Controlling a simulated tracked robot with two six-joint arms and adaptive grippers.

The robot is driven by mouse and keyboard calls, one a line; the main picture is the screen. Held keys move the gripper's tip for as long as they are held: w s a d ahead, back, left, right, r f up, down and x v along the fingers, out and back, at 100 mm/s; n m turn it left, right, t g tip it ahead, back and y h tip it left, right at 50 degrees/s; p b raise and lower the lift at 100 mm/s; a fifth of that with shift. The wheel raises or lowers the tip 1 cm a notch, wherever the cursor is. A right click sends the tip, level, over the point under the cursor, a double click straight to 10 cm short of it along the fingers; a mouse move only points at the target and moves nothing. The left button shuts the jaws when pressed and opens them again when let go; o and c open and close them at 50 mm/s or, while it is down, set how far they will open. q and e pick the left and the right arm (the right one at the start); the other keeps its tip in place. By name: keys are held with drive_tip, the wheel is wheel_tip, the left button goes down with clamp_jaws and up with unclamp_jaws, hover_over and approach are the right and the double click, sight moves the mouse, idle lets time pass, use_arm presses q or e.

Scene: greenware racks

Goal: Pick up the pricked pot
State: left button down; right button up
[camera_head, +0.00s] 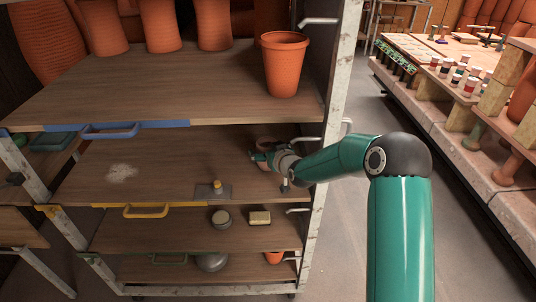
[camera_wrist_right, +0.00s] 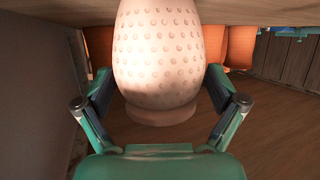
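The pricked pot (camera_wrist_right: 158,55) is pale pinkish, covered in rows of small round dots, with a plain collar at the lower end in the right wrist view. Its other end is cut off by the frame top. My right gripper (camera_wrist_right: 159,82) is open, with one finger on each side of the pot. A narrow gap shows beside each fingertip. In the head view my right gripper (camera_head: 258,157) reaches over the second shelf (camera_head: 160,165) from the right. My left gripper is out of view.
The upper shelf (camera_head: 140,95) is close above my right gripper. A large terracotta pot (camera_head: 285,65) stands on its right front corner. A rack post (camera_head: 333,110) and a small block with a knob (camera_head: 214,190) are near my arm. The second shelf's left middle is mostly clear.

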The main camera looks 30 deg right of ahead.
drive_tip(key=c, duration=0.8)
drive_tip(key=shift+r, duration=0.1)
drive_tip(key=shift+c, duration=1.1)
drive_tip(key=shift+r, duration=0.15)
